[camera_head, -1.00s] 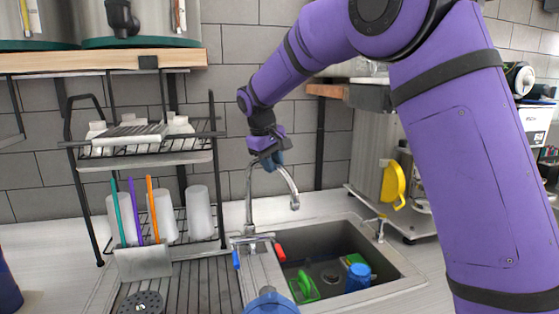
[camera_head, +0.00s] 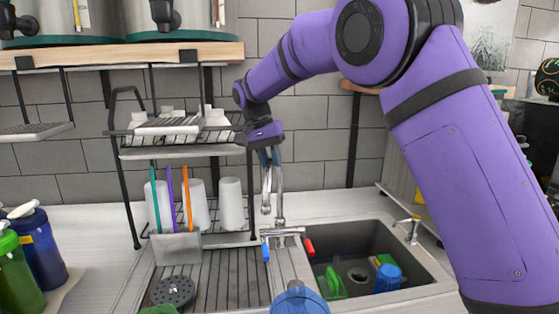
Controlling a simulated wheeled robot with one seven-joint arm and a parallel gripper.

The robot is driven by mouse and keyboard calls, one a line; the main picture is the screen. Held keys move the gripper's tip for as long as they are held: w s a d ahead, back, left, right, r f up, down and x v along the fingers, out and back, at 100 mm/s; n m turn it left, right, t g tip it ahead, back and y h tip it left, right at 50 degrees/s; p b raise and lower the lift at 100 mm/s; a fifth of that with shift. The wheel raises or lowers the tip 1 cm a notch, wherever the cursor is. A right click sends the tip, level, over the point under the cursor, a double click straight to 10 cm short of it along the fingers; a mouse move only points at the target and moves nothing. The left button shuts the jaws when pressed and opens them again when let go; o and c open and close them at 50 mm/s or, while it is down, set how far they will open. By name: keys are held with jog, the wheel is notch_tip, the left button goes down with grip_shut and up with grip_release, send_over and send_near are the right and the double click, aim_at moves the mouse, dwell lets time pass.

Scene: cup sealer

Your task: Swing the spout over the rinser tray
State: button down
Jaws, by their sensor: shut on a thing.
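The chrome faucet (camera_head: 281,208) stands at the back between the sink and the ribbed rinser tray (camera_head: 228,270). Its curved spout (camera_head: 266,190) points roughly toward the camera, with its tip just left of the upright pipe. The tip appears near the strip between tray and sink; its exact depth is hard to tell. My gripper (camera_head: 269,157) reaches down from above and is shut on the upper part of the spout. The fingers hide the top of the bend. A round black rinser (camera_head: 173,291) sits at the tray's front left.
The sink (camera_head: 350,240) on the right holds a blue cup (camera_head: 387,278) and green items. A wire rack (camera_head: 180,150) and a straw holder (camera_head: 176,247) stand behind the tray. A clear blue-tinted object (camera_head: 299,298) is at the front. Bottles (camera_head: 40,245) stand on the left.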

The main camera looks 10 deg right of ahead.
jog(key=shift+w+a+m, duration=0.2)
jog(key=shift+a+m, duration=0.2)
jog(key=shift+a, duration=0.05)
jog(key=c, duration=0.9)
grip_release()
jog(key=shift+c, duration=0.2)
jog(key=shift+r, duration=0.1)
notch_tip(320, 180, up, 3)
jog(key=shift+r, duration=0.15)
jog(key=s+d+r, duration=0.1)
jog(key=s+d, duration=0.2)
jog(key=s, duration=1.2)
jog(key=shift+s+r, duration=0.3)
jog(key=shift+s, duration=0.05)
jog(key=shift+c, duration=0.3)
